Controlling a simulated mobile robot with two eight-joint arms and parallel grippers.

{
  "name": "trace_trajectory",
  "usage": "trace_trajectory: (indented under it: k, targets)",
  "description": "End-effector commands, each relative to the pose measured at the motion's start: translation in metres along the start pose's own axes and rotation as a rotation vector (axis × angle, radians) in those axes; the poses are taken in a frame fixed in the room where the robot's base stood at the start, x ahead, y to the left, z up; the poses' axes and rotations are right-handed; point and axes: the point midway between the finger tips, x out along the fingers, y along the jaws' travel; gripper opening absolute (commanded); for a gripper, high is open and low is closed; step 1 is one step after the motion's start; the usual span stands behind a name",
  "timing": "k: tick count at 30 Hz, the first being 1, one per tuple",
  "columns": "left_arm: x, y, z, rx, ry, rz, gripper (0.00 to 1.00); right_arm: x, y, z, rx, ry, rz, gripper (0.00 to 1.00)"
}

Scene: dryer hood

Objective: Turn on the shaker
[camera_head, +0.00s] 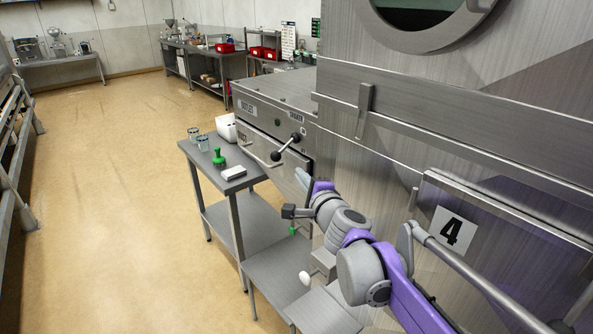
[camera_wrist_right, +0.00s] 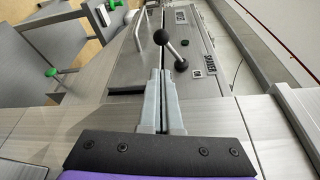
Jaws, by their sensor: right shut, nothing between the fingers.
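The shaker label (camera_head: 296,116) is on the front of a steel machine (camera_head: 275,92) right of centre in the head view. A lever with black ball ends (camera_head: 287,147) sticks out from the front below it. The lever also shows in the right wrist view (camera_wrist_right: 171,48), just beyond the fingertips. Small dark controls and labels (camera_wrist_right: 184,43) sit beside it on the panel. My left gripper is out of view.
A steel side table (camera_head: 208,167) holds jars (camera_head: 202,142), a green-handled tool (camera_head: 218,157) and a white box (camera_head: 233,173). A large steel housing (camera_head: 390,140) with a rail stands close on the right. The floor at left is clear.

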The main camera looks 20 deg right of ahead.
Motion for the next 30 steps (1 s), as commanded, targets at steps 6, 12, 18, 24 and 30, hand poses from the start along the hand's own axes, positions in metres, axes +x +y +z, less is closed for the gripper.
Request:
trace_trajectory:
  k: [6, 12, 18, 24, 30]
  targets:
    - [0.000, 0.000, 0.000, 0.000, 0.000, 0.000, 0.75, 0.039, 0.000, 0.000, 0.000, -0.002, 0.000, 0.00]
    - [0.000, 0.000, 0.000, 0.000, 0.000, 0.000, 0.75, 0.071, 0.000, 0.001, 0.000, -0.001, 0.000, 0.00]
    - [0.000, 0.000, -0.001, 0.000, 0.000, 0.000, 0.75, 0.087, 0.000, 0.001, 0.000, -0.001, 0.000, 0.00]
    - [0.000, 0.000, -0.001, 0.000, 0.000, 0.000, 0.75, 0.089, 0.000, 0.000, 0.000, -0.001, 0.000, 0.00]
    - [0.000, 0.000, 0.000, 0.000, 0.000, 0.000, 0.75, 0.089, 0.000, 0.000, 0.000, -0.001, 0.000, 0.00]
